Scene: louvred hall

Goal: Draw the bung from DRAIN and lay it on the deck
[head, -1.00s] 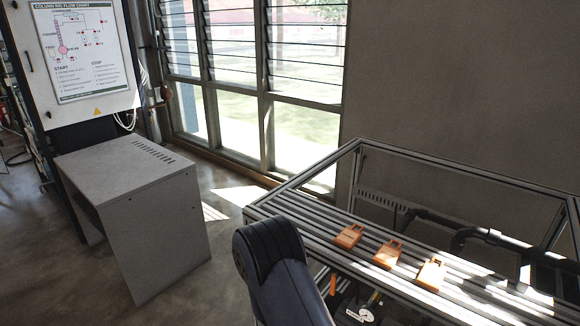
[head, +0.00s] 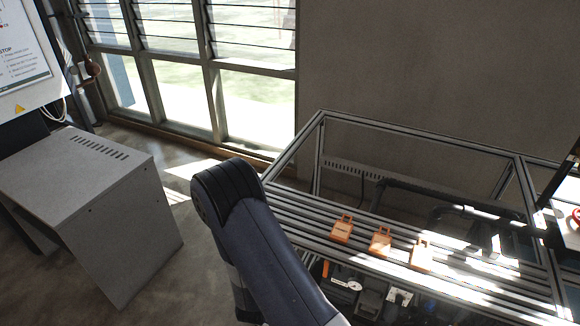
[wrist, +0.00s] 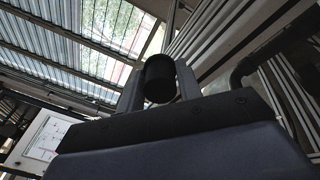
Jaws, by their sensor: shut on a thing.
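In the wrist view my gripper (wrist: 158,86) is shut on a black, round-ended bung (wrist: 158,80), held between its two fingers. The bung's surroundings there are the louvred window and metal rails, and I see nothing touching its free end. In the head view the gripper and bung are out of sight; only my dark arm shows. The deck (head: 375,230) of grey metal slats lies right of the arm. I cannot make out a DRAIN label; small fittings with white tags (head: 354,285) sit below the deck's front edge.
A grey cabinet (head: 100,200) stands at left. The deck's left end looks bare.

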